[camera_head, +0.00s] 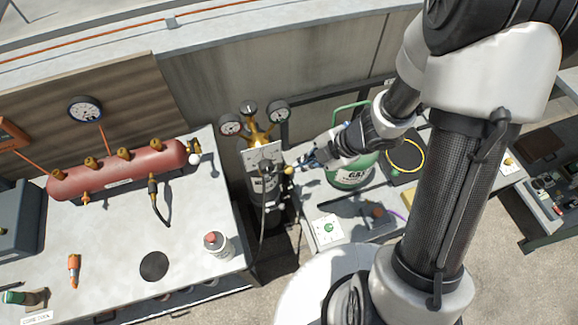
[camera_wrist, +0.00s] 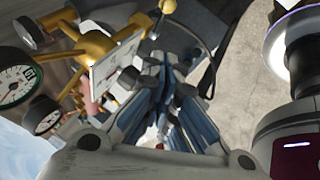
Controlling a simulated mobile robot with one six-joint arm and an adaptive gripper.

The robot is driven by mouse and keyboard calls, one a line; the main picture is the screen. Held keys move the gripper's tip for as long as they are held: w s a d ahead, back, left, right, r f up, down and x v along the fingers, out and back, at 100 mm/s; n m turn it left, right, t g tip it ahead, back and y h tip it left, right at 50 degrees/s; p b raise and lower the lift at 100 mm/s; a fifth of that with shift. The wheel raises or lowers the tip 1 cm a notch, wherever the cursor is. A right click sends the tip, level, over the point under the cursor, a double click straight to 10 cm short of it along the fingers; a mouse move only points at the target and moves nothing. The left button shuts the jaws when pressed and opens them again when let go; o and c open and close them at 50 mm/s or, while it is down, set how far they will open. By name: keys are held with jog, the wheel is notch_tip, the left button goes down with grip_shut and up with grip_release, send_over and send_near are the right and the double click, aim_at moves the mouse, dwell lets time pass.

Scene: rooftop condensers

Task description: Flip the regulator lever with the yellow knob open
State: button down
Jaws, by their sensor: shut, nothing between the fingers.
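The brass regulator (camera_head: 259,136) with its round gauges sits on top of a grey cylinder (camera_head: 264,184), behind a pale plate (camera_head: 262,155). The yellow knob (camera_head: 289,170) shows at the plate's lower right, close to my gripper (camera_head: 303,163). In the wrist view, the yellow knob (camera_wrist: 167,6) is at the top, on a thin lever beside the plate (camera_wrist: 104,66). My gripper (camera_wrist: 160,68) is shut and empty, with its tips below the knob in that picture. A gap shows there; contact with the lever cannot be told.
A green cylinder (camera_head: 352,172) stands right of the regulator, under my forearm. A bench (camera_head: 120,225) at left bears a red manifold (camera_head: 118,171) and a spray can (camera_head: 213,244). A dark hose (camera_head: 263,225) hangs before the grey cylinder.

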jog(key=b, duration=0.6)
send_over(290, 171)
jog(key=s+a, duration=0.1)
jog(key=s, duration=0.3)
notch_tip(290, 171, down, 8)
jog(key=w+f, duration=0.1)
jog(key=f+b, duration=0.1)
jog(key=f, duration=0.1)
jog(key=shift+w+d, duration=0.1)
jog(key=shift+w, duration=0.3)
jog(key=shift+w+f, duration=0.25)
jog(key=shift+f, duration=0.05)
jog(key=shift+d+f+y+p, duration=0.35)
jog(key=shift+f+y, duration=0.05)
jog(key=shift+y, duration=0.3)
notch_tip(290, 171, down, 10)
jog(key=a+m+g+y+b, duration=0.1)
jog(key=y+b, duration=0.3)
jog(key=y, duration=0.2)
jog(key=shift+s+a+f+m, duration=0.2)
jog(key=shift+a+m, duration=0.1)
jog(key=shift+a, duration=0.1)
jog(key=shift+a+f, duration=0.25)
jog(key=shift+a, duration=0.1)
dwell(0.9)
